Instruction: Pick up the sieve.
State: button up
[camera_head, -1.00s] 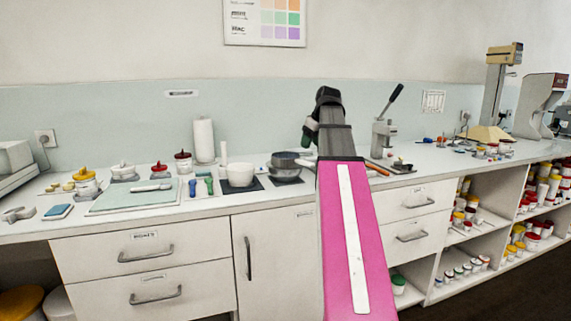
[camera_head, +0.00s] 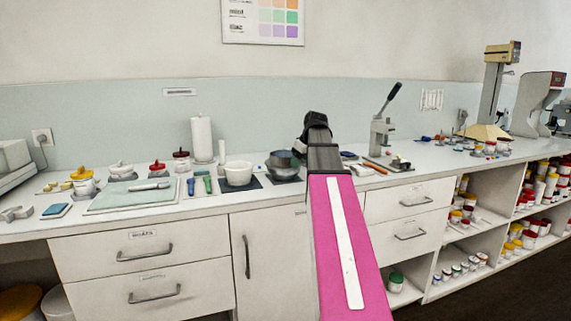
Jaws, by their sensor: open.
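The sieve appears to be the dark grey round piece (camera_head: 281,157) on top of a metal bowl (camera_head: 283,170) on the counter, right of the white mortar; I cannot make out its mesh. Any handle on its right side is hidden behind my arm. My gripper (camera_head: 307,138) is at the far end of my pink arm, just right of the sieve and higher in the picture. It is open; its fingertips are small and partly hidden by my own wrist. I see no contact with the sieve.
A white mortar (camera_head: 238,173) stands close to the left of the bowl. A paper roll (camera_head: 202,139) is behind it. A lever press (camera_head: 381,136) stands to the right of my gripper. A light green mat (camera_head: 128,196) lies further left.

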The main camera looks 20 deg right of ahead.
grip_shut()
jog(key=shift+r, duration=0.1)
